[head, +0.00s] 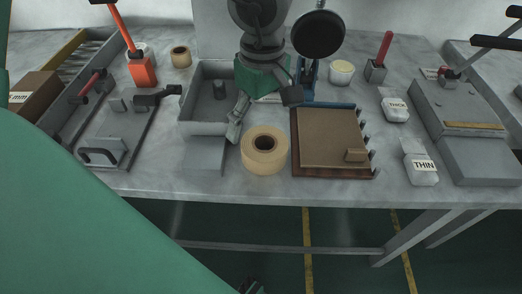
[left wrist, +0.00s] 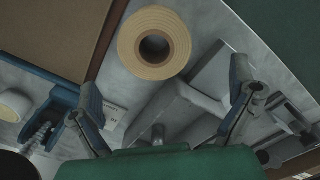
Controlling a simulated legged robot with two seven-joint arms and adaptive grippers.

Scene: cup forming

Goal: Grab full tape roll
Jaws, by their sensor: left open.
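The full tape roll (head: 265,164) is a wide tan ring with a dark core. It lies flat near the front edge of the table, between the grey bin and the brown board. My left gripper (head: 265,112) is open and empty, just behind the roll in the head view, its fingers pointing down and spread. In the left wrist view, the roll (left wrist: 180,50) shows ahead of the spread fingers of the left gripper (left wrist: 166,80), apart from them. A small dark part at the bottom edge of the head view may be my right gripper; its jaws are unclear.
A smaller tape roll (head: 181,58) stands at the back left. A grey bin (head: 186,122) is left of the full roll and a brown board (head: 330,135) is right of it. White bags marked THICK (head: 396,112) and THIN (head: 421,172) lie farther right.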

